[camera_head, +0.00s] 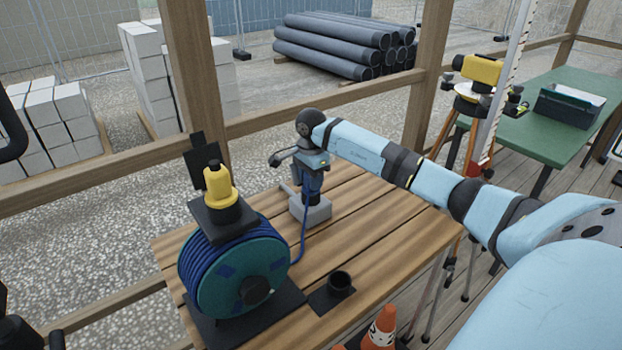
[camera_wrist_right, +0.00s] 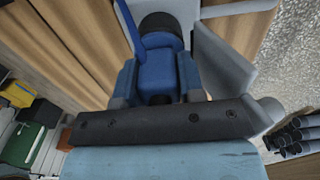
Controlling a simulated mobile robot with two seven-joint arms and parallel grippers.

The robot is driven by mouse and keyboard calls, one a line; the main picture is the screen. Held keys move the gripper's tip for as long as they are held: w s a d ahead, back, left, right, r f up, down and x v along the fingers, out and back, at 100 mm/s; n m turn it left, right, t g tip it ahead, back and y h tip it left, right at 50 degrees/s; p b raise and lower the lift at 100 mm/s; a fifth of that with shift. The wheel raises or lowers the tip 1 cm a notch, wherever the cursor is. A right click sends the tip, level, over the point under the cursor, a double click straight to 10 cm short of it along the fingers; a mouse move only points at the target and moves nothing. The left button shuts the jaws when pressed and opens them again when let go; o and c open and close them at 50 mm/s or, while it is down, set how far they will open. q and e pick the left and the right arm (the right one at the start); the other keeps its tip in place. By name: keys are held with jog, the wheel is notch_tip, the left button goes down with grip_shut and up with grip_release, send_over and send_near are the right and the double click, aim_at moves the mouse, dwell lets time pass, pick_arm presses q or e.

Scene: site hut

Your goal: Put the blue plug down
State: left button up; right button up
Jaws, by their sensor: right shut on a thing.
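My right gripper (camera_head: 313,168) points down over the back of the wooden table and is shut on the blue plug (camera_wrist_right: 157,68). In the wrist view the plug sits between the two fingers, its dark end towards a grey housing. A grey socket box (camera_head: 314,213) stands on the table right below the gripper. The fingers hide most of the plug in the head view, and I cannot tell whether it touches the box. A blue cable (camera_head: 302,240) runs down from it towards the cable reel (camera_head: 235,270).
A yellow plug-like piece (camera_head: 220,187) stands on a black plate above the reel. A black round holder (camera_head: 340,283) sits on the table's front part. A traffic cone (camera_head: 382,328) stands in front. The table (camera_head: 395,235) is bare at the right.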

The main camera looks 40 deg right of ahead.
jog(key=shift+f, duration=0.15)
jog(key=o, duration=0.7)
jog(key=shift+o, duration=0.2)
notch_tip(320, 180, up, 12)
jog(key=shift+r, duration=0.25)
jog(key=shift+f, duration=0.1)
